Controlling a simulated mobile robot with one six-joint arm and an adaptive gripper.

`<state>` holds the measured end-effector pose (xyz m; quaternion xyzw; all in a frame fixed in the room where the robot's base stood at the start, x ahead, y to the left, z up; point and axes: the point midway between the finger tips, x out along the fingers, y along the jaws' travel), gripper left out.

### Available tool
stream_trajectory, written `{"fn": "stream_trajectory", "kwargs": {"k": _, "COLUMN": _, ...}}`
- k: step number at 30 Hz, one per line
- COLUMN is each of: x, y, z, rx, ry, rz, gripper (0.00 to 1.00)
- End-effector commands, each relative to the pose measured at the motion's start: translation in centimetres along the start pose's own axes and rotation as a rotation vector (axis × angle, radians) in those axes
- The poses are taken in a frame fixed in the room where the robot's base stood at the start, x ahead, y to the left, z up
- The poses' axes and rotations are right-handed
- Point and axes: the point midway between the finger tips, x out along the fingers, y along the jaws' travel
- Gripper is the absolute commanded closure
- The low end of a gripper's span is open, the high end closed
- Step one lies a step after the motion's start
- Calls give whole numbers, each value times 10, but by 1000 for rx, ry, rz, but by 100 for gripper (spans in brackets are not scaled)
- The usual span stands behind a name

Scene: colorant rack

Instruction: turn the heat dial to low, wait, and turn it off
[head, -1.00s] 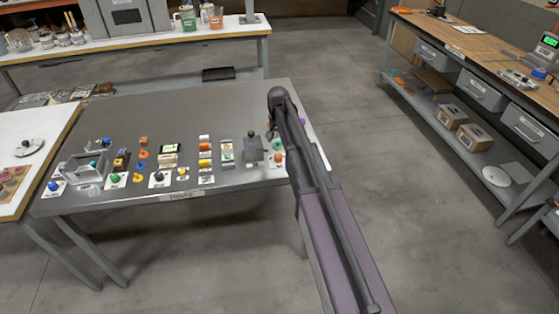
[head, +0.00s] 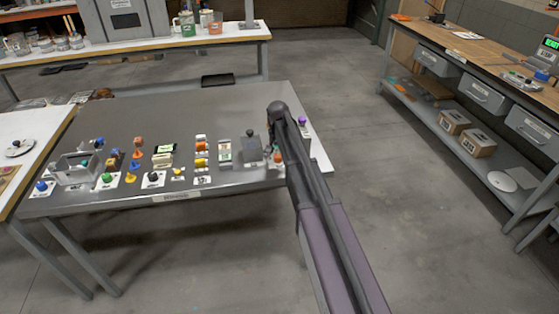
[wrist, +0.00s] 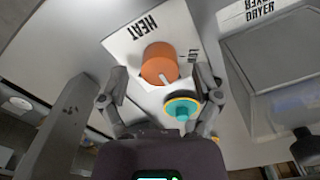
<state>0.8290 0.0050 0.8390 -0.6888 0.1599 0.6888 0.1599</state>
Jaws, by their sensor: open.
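The orange heat dial (wrist: 160,64) sits on a white plate (wrist: 125,40) marked HEAT in the wrist view. A white pointer mark on the dial faces the lower part of that picture. Smaller lettering on the plate is partly covered by my right finger. In the head view, the dial (head: 277,157) shows beside my arm near the table's front right. My gripper (wrist: 161,80) is open, with one finger on each side of the dial. I cannot tell whether either finger touches it. In the head view my arm hides most of the gripper.
A teal knob with a yellow ring (wrist: 181,109) lies between my fingers, below the dial in the wrist view. A grey box (wrist: 275,75) with a DRYER label stands close on the right. Other knobs and switches crowd the grey table (head: 150,110) to the left.

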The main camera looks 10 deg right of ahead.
Motion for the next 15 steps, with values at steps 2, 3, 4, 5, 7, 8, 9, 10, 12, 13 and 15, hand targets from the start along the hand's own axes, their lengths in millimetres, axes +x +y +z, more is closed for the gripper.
{"fn": "stream_trajectory", "kwargs": {"k": 2, "x": 7, "y": 0, "z": 0, "rx": 0, "ry": 0, "rz": 0, "gripper": 18}}
{"fn": "stream_trajectory", "kwargs": {"k": 3, "x": 8, "y": 0, "z": 0, "rx": 0, "ry": 0, "rz": 0, "gripper": 18}}
{"fn": "stream_trajectory", "kwargs": {"k": 4, "x": 9, "y": 0, "z": 0, "rx": 0, "ry": 0, "rz": 0, "gripper": 18}}
{"fn": "stream_trajectory", "kwargs": {"k": 5, "x": 10, "y": 0, "z": 0, "rx": 0, "ry": 0, "rz": 0, "gripper": 18}}
{"fn": "stream_trajectory", "kwargs": {"k": 7, "x": 11, "y": 0, "z": 0, "rx": 0, "ry": 0, "rz": 0, "gripper": 18}}
{"fn": "stream_trajectory", "kwargs": {"k": 8, "x": 11, "y": 0, "z": 0, "rx": 0, "ry": 0, "rz": 0, "gripper": 18}}
{"fn": "stream_trajectory", "kwargs": {"k": 9, "x": 11, "y": 0, "z": 0, "rx": 0, "ry": 0, "rz": 0, "gripper": 18}}
{"fn": "stream_trajectory", "kwargs": {"k": 10, "x": 11, "y": 0, "z": 0, "rx": 0, "ry": 0, "rz": 0, "gripper": 18}}
{"fn": "stream_trajectory", "kwargs": {"k": 12, "x": 11, "y": 0, "z": 0, "rx": 0, "ry": 0, "rz": 0, "gripper": 18}}
{"fn": "stream_trajectory", "kwargs": {"k": 13, "x": 11, "y": 0, "z": 0, "rx": 0, "ry": 0, "rz": 0, "gripper": 18}}
{"fn": "stream_trajectory", "kwargs": {"k": 15, "x": 11, "y": 0, "z": 0, "rx": 0, "ry": 0, "rz": 0, "gripper": 18}}
